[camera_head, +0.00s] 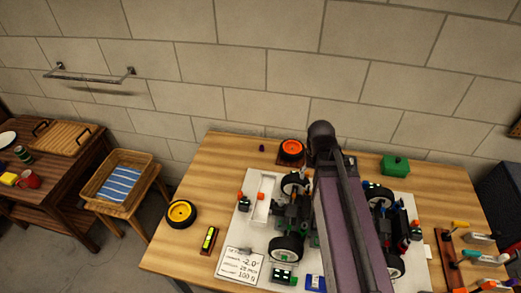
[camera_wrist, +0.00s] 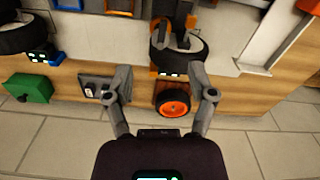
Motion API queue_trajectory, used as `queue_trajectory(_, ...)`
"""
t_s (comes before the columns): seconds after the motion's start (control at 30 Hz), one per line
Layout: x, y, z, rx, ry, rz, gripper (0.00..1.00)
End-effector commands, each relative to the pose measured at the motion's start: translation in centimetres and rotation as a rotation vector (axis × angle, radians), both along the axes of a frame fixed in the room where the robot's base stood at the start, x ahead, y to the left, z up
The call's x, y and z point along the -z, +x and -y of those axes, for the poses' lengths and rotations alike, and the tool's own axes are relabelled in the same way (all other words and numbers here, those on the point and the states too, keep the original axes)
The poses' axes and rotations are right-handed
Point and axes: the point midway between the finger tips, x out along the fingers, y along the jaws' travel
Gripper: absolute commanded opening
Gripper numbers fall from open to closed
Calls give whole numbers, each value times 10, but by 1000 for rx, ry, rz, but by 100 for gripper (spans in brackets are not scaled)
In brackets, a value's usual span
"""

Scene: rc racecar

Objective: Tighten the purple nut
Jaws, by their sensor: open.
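A tiny dark purple piece (camera_head: 262,148), which may be the purple nut, sits on the wooden table near its back edge. It is left of the orange-rimmed wheel (camera_head: 291,150); its shape is too small to make out. I cannot pick out a purple nut in the wrist view. The racecar chassis (camera_head: 293,215) lies on a white board, partly hidden behind my arm. My gripper (camera_wrist: 160,72) is open and empty. In the wrist view its fingers spread on either side of the orange-rimmed wheel (camera_wrist: 173,102), apparently above it, with a black car tyre (camera_wrist: 183,52) beyond.
A yellow-rimmed wheel (camera_head: 181,214) lies at the table's left. A green box (camera_head: 395,165) stands at the back right. Tools (camera_head: 482,257) sit on the right. The back-left tabletop is mostly clear.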

Motion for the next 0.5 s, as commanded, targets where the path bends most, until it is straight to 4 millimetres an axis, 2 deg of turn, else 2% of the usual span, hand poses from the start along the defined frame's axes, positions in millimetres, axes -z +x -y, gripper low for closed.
queue_trajectory(0.03,5,20,-4,-4,0,0,72)
queue_trajectory(0.17,14,66,-20,-12,0,0,72)
queue_trajectory(0.27,23,109,-32,-15,0,0,72)
queue_trajectory(0.5,44,217,-86,-37,1,0,72)
